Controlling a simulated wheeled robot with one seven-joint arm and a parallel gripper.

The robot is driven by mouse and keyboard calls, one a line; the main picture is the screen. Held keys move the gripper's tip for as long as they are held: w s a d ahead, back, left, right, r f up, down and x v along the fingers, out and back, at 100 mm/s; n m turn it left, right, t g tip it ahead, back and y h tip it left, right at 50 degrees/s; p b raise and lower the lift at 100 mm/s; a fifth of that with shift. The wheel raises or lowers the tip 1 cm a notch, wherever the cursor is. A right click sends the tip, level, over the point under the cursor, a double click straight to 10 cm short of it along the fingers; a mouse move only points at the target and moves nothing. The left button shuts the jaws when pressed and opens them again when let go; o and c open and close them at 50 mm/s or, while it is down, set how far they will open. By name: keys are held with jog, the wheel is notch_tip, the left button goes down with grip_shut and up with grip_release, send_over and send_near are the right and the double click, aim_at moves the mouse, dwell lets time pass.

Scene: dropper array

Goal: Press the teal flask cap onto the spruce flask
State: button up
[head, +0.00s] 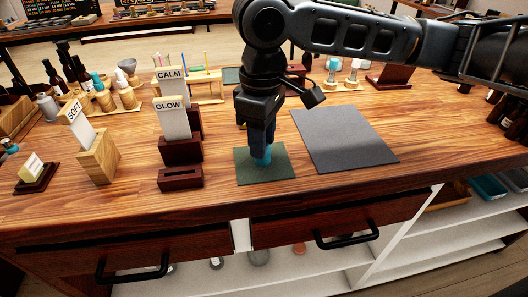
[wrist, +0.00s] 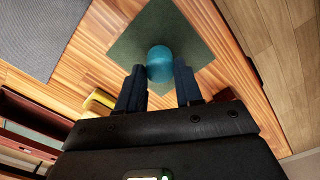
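The teal flask cap (head: 263,157) is a small rounded piece over the dark green mat (head: 252,177). My gripper (head: 262,147) points straight down at it. In the wrist view the cap (wrist: 160,64) sits between my two fingertips (wrist: 160,76). I cannot make out a spruce flask with certainty.
A grey mat (head: 343,138) lies to the right. Upright cards in dark wooden holders, such as GLOW (head: 173,119), stand close on the left. Racks with bottles (head: 127,97) stand further back. The counter's front strip is clear.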

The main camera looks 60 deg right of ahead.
jog(key=c, duration=0.4)
jog(key=shift+r+p, duration=2.4)
jog(key=shift+r, duration=0.15)
